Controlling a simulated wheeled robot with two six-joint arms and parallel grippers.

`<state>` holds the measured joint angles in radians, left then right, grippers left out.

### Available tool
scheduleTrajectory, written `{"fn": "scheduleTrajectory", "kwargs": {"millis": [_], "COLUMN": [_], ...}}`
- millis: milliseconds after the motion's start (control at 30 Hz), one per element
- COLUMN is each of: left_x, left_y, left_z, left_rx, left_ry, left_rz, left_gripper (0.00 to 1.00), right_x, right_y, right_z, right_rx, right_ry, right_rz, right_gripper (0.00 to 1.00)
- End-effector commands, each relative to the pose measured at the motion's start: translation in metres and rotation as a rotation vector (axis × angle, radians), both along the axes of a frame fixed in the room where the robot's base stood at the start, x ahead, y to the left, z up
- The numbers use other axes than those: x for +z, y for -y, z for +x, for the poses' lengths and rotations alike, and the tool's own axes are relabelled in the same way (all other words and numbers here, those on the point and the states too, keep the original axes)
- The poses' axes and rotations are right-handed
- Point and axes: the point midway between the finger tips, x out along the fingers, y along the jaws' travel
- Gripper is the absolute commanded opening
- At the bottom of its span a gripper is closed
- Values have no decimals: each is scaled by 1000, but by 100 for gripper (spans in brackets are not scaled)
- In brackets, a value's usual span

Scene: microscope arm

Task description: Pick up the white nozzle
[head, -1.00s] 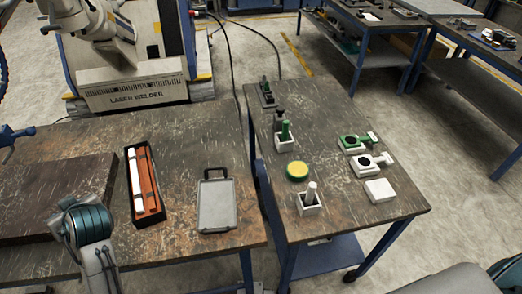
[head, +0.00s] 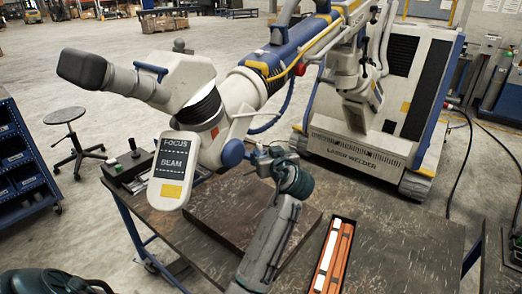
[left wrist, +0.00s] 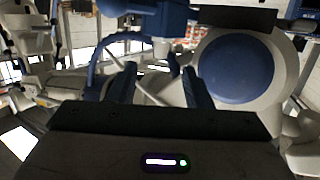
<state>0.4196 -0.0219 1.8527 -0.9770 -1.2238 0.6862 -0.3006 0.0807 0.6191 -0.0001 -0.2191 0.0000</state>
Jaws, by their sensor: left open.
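My left gripper (head: 264,158) is open, held up beside the laser welder's head (head: 205,140), to the right of its FOCUS/BEAM panel (head: 172,172). In the left wrist view the two fingers (left wrist: 160,84) are apart. A small pale, short piece (left wrist: 161,47) hangs under a blue part (left wrist: 150,18), beyond the fingers and roughly between them. I cannot tell whether this piece is the white nozzle or whether it lies within finger reach. The right-hand table with the white block and its upright pale peg is out of the head view. My right gripper is not in view.
A dark board (head: 236,222) lies on the table under the welder head. An open box with orange and white pieces (head: 333,258) lies to its right. A control box with a joystick (head: 133,165) stands at the left. A large blue disc (left wrist: 238,68) is close right of the fingers.

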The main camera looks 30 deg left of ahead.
Motion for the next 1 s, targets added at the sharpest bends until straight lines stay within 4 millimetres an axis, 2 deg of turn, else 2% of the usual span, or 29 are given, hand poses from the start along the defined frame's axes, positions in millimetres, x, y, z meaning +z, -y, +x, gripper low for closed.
{"fn": "scheduleTrajectory", "kwargs": {"millis": [167,467,600,833,1000], "left_x": [1,-4,-10,-11,-11], "left_y": [-8,-37,-44,-44,-44], "left_z": [6,27,33,33,33], "left_rx": [1,1,0,-1,-1], "left_ry": [-2,-3,-1,0,0], "left_rz": [1,2,-1,-2,-2], "left_gripper": [45,45,45,45,12], "right_x": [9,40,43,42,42], "right_y": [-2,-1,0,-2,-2], "right_z": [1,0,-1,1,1], "right_rx": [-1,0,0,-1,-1], "right_ry": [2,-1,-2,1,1], "right_rz": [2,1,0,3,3], "right_gripper": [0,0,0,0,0]}}
